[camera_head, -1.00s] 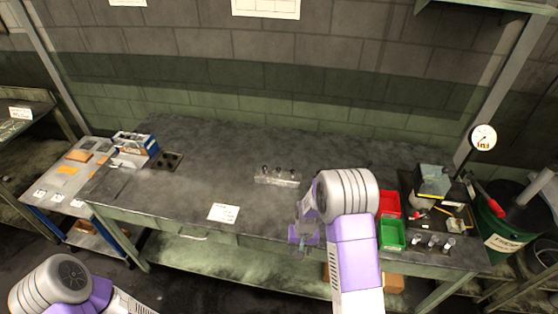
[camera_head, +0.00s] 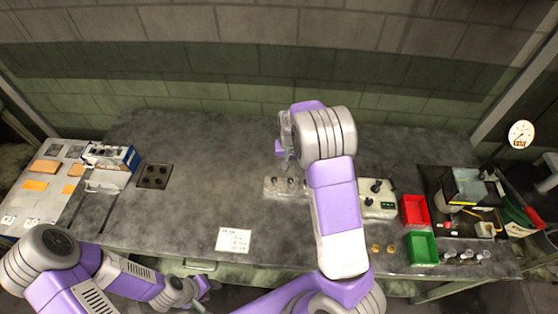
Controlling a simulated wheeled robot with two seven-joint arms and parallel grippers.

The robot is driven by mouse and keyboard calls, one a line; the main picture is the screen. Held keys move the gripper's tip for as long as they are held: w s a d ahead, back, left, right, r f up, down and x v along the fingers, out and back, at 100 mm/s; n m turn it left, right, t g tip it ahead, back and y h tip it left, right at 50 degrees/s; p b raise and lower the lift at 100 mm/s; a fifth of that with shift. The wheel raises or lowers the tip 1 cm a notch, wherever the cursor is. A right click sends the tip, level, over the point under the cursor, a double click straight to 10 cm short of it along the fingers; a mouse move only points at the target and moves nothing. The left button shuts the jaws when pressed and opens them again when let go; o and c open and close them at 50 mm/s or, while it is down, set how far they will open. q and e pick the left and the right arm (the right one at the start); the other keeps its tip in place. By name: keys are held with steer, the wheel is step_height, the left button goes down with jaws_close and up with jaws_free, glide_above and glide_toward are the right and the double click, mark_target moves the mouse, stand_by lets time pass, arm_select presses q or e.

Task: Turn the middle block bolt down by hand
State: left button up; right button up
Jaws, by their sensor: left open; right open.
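The metal block (camera_head: 271,190) lies on the workbench (camera_head: 200,205) near the middle, with bolts (camera_head: 274,181) standing in its top. Its right part is hidden behind my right arm, so I cannot tell clearly which bolt is the middle one or how deep it sits. My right gripper (camera_head: 284,150) is just above and behind the block, small and partly covered by its own wrist. It is open, and no bolt shows between its fingers. My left gripper (camera_head: 200,300) is open and low at the bench's front edge, away from the block.
Right of my arm stand a pale device with black knobs (camera_head: 378,198), a red bin (camera_head: 415,210) and a green bin (camera_head: 423,248). A paper sheet (camera_head: 233,240) lies in front of the block. A dark plate with holes (camera_head: 154,176) is at left. The bench between is clear.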

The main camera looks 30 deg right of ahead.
mark_target(290, 182)
steer(key=shift+s+f, duration=0.6)
steer(key=shift+f, duration=0.25)
steer(key=shift+s+f, duration=0.35)
steer(key=shift+f, duration=0.2)
steer(key=f, duration=0.3)
steer(key=shift+w+f, duration=0.25)
steer(key=shift+w, duration=0.05)
arm_select(q)
steer(key=shift+s+r, duration=0.2)
steer(key=shift+s, duration=0.5)
arm_select(e)
steer(key=shift+s+f, duration=0.1)
steer(key=shift+f, duration=0.15)
steer(key=shift+c, duration=0.6)
jaws_close()
arm_select(q)
steer(key=shift+w, duration=0.1)
arm_select(e)
steer(key=shift+m, duration=0.3)
